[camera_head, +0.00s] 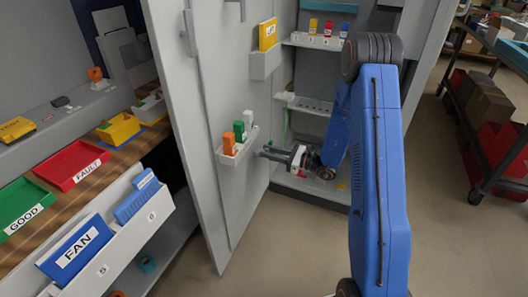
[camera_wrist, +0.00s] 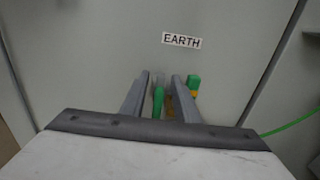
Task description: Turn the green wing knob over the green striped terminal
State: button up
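In the wrist view a thin green upright piece (camera_wrist: 158,101), which looks like the wing knob seen edge-on, stands between the two fingers of my gripper (camera_wrist: 162,92). A gap shows beside it, so the fingers look open around it; contact is unclear. A small green and yellow block (camera_wrist: 194,86), likely part of the striped terminal, shows just right of the right finger; the rest is hidden. A white EARTH label (camera_wrist: 181,40) is on the grey panel above. In the head view my gripper (camera_head: 267,152) points left inside the cabinet; the knob cannot be made out there.
The open grey cabinet door (camera_head: 205,120) stands left of my gripper, with a small rack (camera_head: 237,158) of orange, green and white pieces close by. Cabinet shelves (camera_head: 310,104) are behind. A green wire (camera_wrist: 290,124) runs right. A cart (camera_head: 490,150) stands far right.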

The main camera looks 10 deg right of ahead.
jog(key=shift+x, duration=1.1)
grip_shut()
jog(key=shift+w+d+m, duration=0.15)
jog(key=shift+m, duration=1)
jog(key=shift+w+d+m, duration=0.1)
jog(key=shift+w+m, duration=0.1)
jog(key=shift+m, duration=0.95)
